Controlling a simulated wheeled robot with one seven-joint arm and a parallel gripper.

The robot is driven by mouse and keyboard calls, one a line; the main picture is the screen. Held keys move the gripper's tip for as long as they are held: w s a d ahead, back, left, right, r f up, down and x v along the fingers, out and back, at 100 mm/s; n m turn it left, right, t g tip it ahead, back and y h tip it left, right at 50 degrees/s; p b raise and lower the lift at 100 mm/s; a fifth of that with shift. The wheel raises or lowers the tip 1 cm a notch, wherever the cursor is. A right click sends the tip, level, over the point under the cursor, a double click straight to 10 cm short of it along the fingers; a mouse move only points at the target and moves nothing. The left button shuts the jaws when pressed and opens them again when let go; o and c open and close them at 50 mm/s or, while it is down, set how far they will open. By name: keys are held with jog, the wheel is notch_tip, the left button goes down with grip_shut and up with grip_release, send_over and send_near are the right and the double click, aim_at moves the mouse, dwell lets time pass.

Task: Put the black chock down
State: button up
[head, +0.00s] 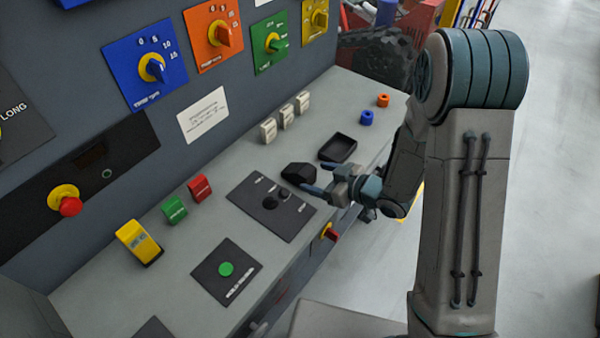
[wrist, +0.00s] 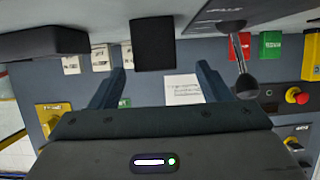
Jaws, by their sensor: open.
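The black chock (head: 298,173) rests on the grey console ledge, between the black lever plate and a small black tray. In the wrist view the chock (wrist: 153,43) shows as a dark block ahead of the fingertips, lined up with the gap between them. My gripper (head: 322,181) is open, its fingers at the chock's near right side. In the wrist view my gripper (wrist: 162,69) has its two blue fingers spread wide with nothing between them. Whether a finger touches the chock I cannot tell.
White blocks (head: 287,117) stand along the panel wall. A red knob (head: 329,232) juts from the ledge front.

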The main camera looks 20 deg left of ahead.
aim_at(292, 167)
jog(key=shift+w+p+x, duration=0.15)
jog(key=shift+p+x, duration=0.35)
jog(key=shift+x, duration=1.2)
jog(key=shift+w+p+x, duration=0.15)
jog(key=shift+p+x, duration=0.35)
jog(key=shift+x, duration=1.25)
jog(key=shift+r, duration=0.15)
jog(key=c, duration=1.3)
jog(key=shift+c, duration=0.3)
jog(key=shift+r, duration=0.1)
